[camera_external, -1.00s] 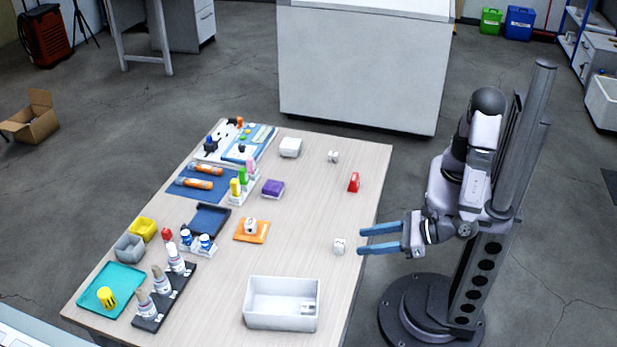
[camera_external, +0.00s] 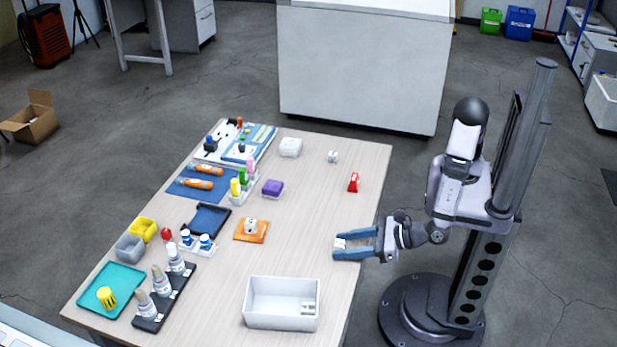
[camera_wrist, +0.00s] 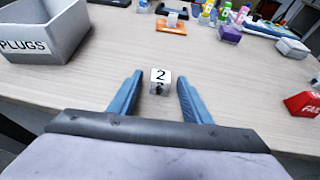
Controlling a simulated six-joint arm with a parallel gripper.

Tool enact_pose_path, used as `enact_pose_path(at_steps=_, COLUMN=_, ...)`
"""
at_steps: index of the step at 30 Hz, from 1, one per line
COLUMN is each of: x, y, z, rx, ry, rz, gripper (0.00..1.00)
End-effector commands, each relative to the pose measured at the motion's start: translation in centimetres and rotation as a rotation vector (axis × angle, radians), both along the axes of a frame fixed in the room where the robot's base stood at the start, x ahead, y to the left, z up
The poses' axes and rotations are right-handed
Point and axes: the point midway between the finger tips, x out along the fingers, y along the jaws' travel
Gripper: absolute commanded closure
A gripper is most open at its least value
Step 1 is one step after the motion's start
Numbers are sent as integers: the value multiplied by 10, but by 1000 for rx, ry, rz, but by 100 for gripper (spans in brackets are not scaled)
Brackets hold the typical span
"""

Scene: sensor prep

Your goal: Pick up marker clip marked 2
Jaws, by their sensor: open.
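The marker clip marked 2 (camera_wrist: 160,80) is a small white block with a dark 2 on its face. In the wrist view it stands on the table between the tips of my two blue fingers, with a gap on either side. In the external view the clip (camera_external: 340,243) shows at the table's right edge, partly hidden by my fingers. My gripper (camera_external: 353,244) is open around it and low over the table; it also shows in the wrist view (camera_wrist: 158,88).
A white bin (camera_external: 282,303) labelled PLUGS stands to the front. A red block (camera_external: 353,183) and another small white clip (camera_external: 332,157) lie farther back. An orange mat (camera_external: 251,230) bears a white piece. The table around the marked clip is clear.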

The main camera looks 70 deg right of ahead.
Motion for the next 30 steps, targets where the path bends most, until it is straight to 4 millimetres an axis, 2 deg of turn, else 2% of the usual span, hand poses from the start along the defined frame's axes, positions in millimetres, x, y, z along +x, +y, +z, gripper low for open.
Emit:
enact_pose_path(at_steps=3, x=0, y=0, z=0, rx=0, ry=0, rz=0, gripper=55)
enact_pose_path(at_steps=4, x=0, y=0, z=0, rx=0, ry=0, rz=0, gripper=60)
enact_pose_path(at_steps=9, x=0, y=0, z=0, rx=0, ry=0, rz=0, gripper=99)
enact_pose_path(at_steps=20, x=0, y=0, z=4, rx=0, ry=0, rz=1, gripper=99)
enact_pose_path(at_steps=26, x=0, y=0, z=25, rx=3, ry=-1, rz=0, gripper=99)
enact_pose_path(at_steps=30, x=0, y=0, z=49, rx=5, ry=-1, rz=0, gripper=99)
